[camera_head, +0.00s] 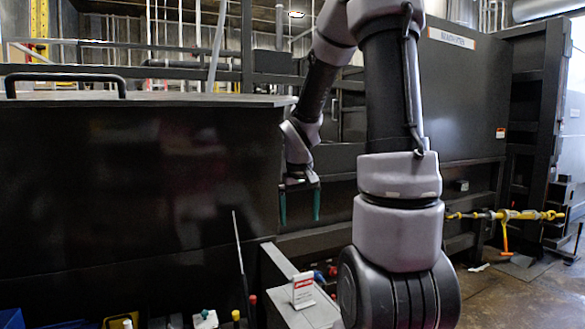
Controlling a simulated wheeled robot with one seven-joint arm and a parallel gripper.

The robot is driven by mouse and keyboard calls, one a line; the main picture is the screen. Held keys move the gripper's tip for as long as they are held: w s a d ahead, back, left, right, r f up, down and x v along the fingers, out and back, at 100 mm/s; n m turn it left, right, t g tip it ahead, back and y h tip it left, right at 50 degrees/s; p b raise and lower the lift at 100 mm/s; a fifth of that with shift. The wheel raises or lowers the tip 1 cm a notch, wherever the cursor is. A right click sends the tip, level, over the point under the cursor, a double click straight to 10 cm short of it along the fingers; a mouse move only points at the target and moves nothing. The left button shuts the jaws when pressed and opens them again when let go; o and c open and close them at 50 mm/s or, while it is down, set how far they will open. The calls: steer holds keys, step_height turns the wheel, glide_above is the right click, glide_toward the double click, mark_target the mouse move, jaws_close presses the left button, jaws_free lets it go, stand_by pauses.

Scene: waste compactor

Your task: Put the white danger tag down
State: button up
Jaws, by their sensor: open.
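The white danger tag (303,289) has a red band and small print. It appears to stand upright or lean on a grey surface (316,312) at the bottom centre. My gripper (300,206) points down with its two teal-tipped fingers spread apart and nothing between them. In the picture it is well above the tag and apart from it. I cannot tell how far apart they are in depth.
A large black compactor panel (140,190) fills the left side. Several small coloured items and blue bins (12,319) sit along the bottom edge. A yellow ratchet bar (508,215) hangs across the right side. Bare floor (500,290) shows at the lower right.

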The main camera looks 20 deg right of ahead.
steer(key=s+a+r+m+t+y, duration=0.1)
steer(key=s+a+r, duration=0.3)
steer(key=s+r, duration=0.4)
steer(key=s+a+r+m+t+y, duration=0.1)
steer(key=s+a+r+t+y, duration=0.1)
steer(key=s+a+r+t, duration=0.2)
steer(key=s+a+r, duration=0.1)
steer(key=s+r, duration=0.2)
steer(key=r, duration=0.1)
steer(key=shift+s+r+m, duration=0.3)
steer(key=shift+s, duration=0.05)
steer(key=shift+a, duration=0.15)
